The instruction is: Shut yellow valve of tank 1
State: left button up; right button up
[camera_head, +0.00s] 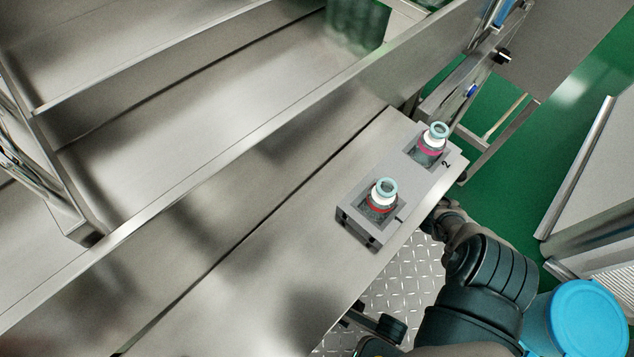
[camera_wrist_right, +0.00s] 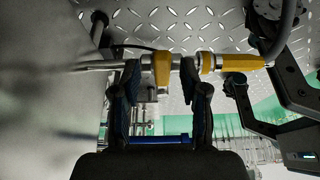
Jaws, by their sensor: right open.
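In the right wrist view a yellow valve handle (camera_wrist_right: 162,70) sits on a metal pipe that crosses the picture. My right gripper (camera_wrist_right: 160,75) is open, with one dark finger on each side of this handle. A gap shows between the handle and each finger, so no grip shows. A second yellow part (camera_wrist_right: 232,62) lies along the same pipe to the right. A dark jointed part stands close to it at the right edge; I cannot tell if this is my left gripper. No tank number is readable near the handles.
In the head view a grey holder (camera_head: 396,178) with two capped bottles stands on the metal bench (camera_head: 240,270). My right arm passes the bench's right edge. A blue round container (camera_head: 585,318) is at the lower right. A blue rod (camera_wrist_right: 160,139) crosses below my right fingers.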

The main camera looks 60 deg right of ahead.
jog(key=shift+r, duration=0.15)
jog(key=v, duration=0.7)
jog(key=shift+d, duration=0.15)
